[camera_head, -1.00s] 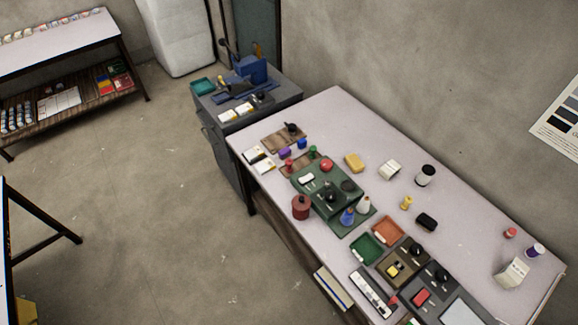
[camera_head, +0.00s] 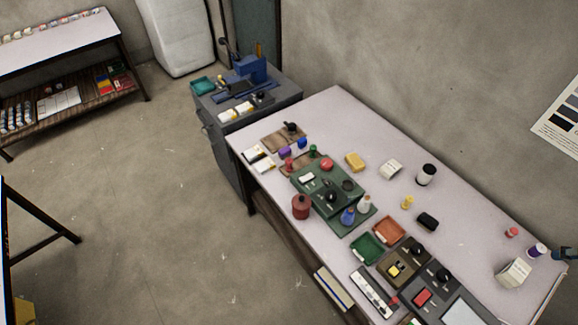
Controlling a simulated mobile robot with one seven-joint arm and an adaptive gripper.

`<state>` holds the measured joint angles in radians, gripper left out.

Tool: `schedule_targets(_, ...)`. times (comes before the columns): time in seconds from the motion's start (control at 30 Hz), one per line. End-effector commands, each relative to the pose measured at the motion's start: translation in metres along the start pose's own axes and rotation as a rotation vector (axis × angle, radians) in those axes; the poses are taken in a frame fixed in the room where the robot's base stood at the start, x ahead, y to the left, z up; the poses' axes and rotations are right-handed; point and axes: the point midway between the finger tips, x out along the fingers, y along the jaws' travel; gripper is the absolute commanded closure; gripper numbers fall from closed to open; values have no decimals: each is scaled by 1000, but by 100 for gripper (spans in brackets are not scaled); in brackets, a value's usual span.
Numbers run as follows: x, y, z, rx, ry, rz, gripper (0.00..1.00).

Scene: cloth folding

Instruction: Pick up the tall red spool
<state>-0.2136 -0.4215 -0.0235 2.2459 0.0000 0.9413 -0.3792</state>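A small upright red spool (camera_head: 289,163) stands on the table's left part, by a brown board and near purple, blue and green spools. A shorter red piece (camera_head: 511,232) sits at the table's far right. At this size I cannot tell for sure which the task means, but the left one looks taller. A dark piece with a teal part (camera_head: 565,254), probably the tip of my gripper, shows at the right edge beside the purple-and-white spool (camera_head: 537,250). It is far from the left red spool. Its fingers cannot be made out.
The long pale table (camera_head: 460,200) holds a green case (camera_head: 310,185), a dark red canister (camera_head: 300,207), an orange tray (camera_head: 389,230), a green tray (camera_head: 368,249) and a white folded card (camera_head: 514,272). A grey cabinet (camera_head: 225,150) adjoins its far left end.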

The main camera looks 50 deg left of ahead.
Motion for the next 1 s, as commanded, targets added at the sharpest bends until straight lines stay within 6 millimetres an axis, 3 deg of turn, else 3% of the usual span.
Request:
schedule_targets(0.47,49,-53,-127,-476,-37,-95,52)
schedule_targets(0.77,91,-110,-198,-776,-47,-155,52)
schedule_targets(1.0,131,-169,-246,-1017,-50,-204,52)
